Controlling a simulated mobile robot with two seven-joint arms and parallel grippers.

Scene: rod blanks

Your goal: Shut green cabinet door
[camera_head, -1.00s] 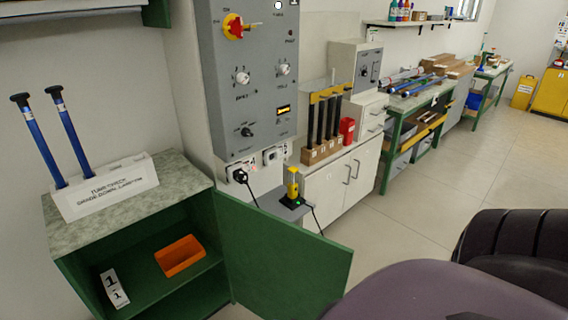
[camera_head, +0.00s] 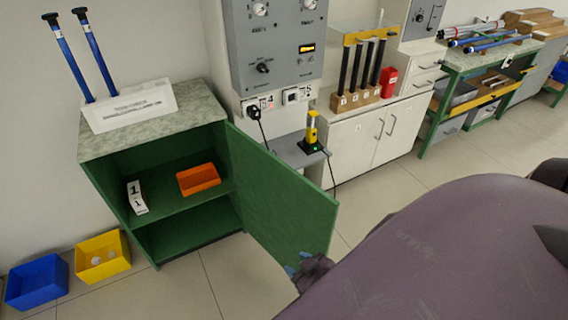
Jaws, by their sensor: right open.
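The green cabinet (camera_head: 104,190) stands at the left with a speckled grey top. Its green door (camera_head: 278,196) is hinged at the cabinet's right side and stands wide open, swung out toward me. Inside, an orange bin (camera_head: 198,179) and a white number card (camera_head: 136,198) sit on the shelf. My right gripper (camera_head: 300,272) is low by the door's bottom outer corner. It is open, small and dark, and partly hidden by my own arm. I cannot tell whether it touches the door. My left gripper is not in view.
A blue bin (camera_head: 37,283) and a yellow bin (camera_head: 103,257) stand on the floor left of the cabinet. A white rack (camera_head: 130,108) with two blue rods stands on top. A grey shelf (camera_head: 290,148) holds a yellow device behind the door. Floor before the cabinet is clear.

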